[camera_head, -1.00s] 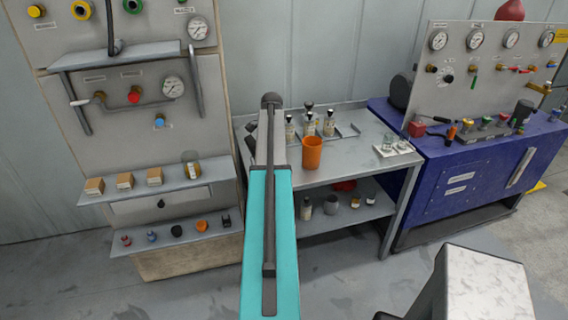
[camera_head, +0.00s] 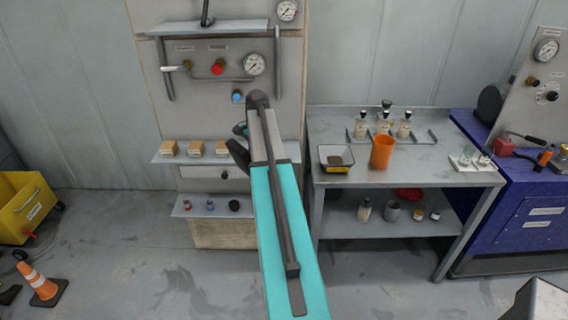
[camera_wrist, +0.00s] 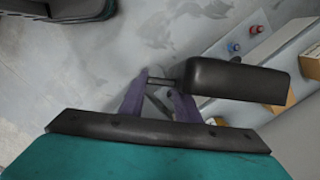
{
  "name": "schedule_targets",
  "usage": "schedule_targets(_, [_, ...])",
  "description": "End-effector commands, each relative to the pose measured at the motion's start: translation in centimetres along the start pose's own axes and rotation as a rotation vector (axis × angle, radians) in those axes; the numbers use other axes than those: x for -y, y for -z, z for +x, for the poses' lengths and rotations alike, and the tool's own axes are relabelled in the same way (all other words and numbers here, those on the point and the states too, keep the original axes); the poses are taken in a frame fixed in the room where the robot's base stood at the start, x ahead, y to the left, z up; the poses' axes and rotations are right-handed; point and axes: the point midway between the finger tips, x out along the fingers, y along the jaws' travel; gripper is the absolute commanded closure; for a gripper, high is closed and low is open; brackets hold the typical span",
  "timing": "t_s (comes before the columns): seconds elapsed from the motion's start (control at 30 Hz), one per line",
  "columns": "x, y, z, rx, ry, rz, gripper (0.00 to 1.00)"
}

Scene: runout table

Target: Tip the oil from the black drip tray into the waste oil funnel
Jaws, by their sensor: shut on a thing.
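My gripper (camera_wrist: 158,82) shows in the wrist view as two purple fingers, shut on a thin dark rod. The rod joins a dark block-like body, which looks like the black drip tray (camera_wrist: 240,80) seen from the side. It is held above the floor, in front of the shelf. I cannot see into it, so its oil is hidden. In the head view a dark shape just left of my arm may be the tray or my wrist. I cannot make out the waste oil funnel for certain.
A yellow container (camera_head: 25,208) and an orange cone (camera_head: 40,285) stand at the left. The bench (camera_head: 425,165) at right holds an orange cup (camera_head: 382,152), a small tray (camera_head: 336,158) and bottles. A shelf panel (camera_head: 215,105) stands behind my arm. The floor between is clear.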

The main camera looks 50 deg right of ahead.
Motion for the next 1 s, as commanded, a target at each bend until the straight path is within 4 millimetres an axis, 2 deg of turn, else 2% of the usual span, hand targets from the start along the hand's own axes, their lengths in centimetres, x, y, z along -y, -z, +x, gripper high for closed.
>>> schedule_targets(0.03, [0.6,-1.9,0.5,0.000,-0.002,-0.034,0.95])
schedule_targets(0.3, [3.0,-10.6,1.7,0.000,-0.013,-0.192,0.95])
schedule_targets(0.5, [3.9,-17.0,2.6,0.000,-0.022,-0.311,0.95])
schedule_targets(0.77, [4.2,-25.4,3.7,0.001,-0.033,-0.464,0.95])
schedule_targets(1.0, [3.6,-32.9,4.9,0.001,-0.043,-0.606,0.95])
